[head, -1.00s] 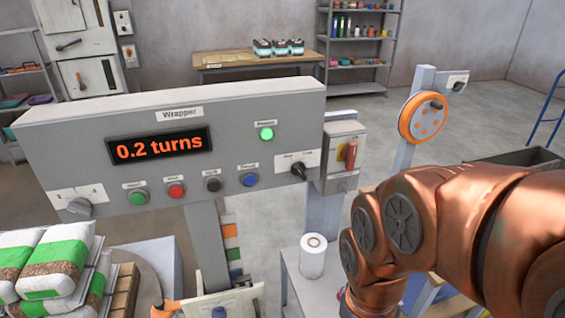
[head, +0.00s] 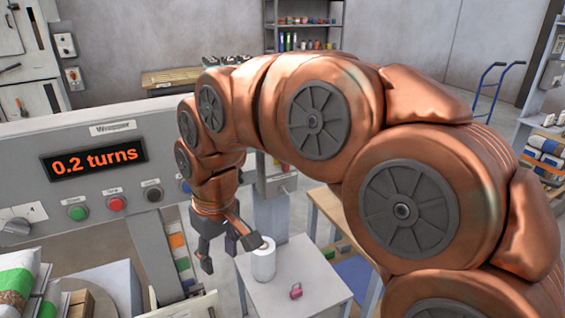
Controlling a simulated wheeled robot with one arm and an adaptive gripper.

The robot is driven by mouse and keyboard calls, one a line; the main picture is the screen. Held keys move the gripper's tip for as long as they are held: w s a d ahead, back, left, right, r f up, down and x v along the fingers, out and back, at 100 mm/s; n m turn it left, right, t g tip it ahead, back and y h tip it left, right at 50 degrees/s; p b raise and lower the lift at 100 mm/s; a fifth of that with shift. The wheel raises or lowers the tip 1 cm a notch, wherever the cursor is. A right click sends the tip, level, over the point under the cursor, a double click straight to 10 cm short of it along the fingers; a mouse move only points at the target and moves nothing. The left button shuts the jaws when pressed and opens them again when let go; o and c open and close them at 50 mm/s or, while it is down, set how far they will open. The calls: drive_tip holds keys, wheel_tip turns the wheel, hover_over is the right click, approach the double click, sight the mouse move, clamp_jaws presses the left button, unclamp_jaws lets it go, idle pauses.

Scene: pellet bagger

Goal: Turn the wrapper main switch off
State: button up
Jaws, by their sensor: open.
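The wrapper panel (head: 95,150) is at the left, with a display reading 0.2 turns. The grey main switch box (head: 276,186) is at the panel's right end. My arm covers most of it, including nearly all of its red handle, so the handle's position cannot be told now. My gripper (head: 230,254) is open and empty, fingers pointing down. In the picture it is below and left of the switch box, in front of the panel's post and apart from the switch.
A small table (head: 270,300) bears a white roll (head: 263,262) close to my gripper and a red padlock (head: 296,291). Bags (head: 18,285) are stacked at lower left. A blue hand truck (head: 488,85) and shelves with bags (head: 545,160) stand at the right.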

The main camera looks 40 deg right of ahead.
drive_tip(key=w+d+r+t, duration=0.1)
drive_tip(key=w+d+r, duration=0.2)
drive_tip(key=w+d, duration=0.25)
drive_tip(key=m+t+h, duration=0.2)
drive_tip(key=m, duration=0.3)
approach(286, 172)
drive_tip(key=w+d, duration=0.1)
drive_tip(key=x, duration=0.4)
drive_tip(key=p+x, duration=0.1)
drive_tip(key=x, duration=0.2)
drive_tip(key=shift+w+r, duration=0.2)
drive_tip(key=shift+w, duration=0.15)
drive_tip(key=shift+c, duration=0.2)
drive_tip(key=c, duration=0.8)
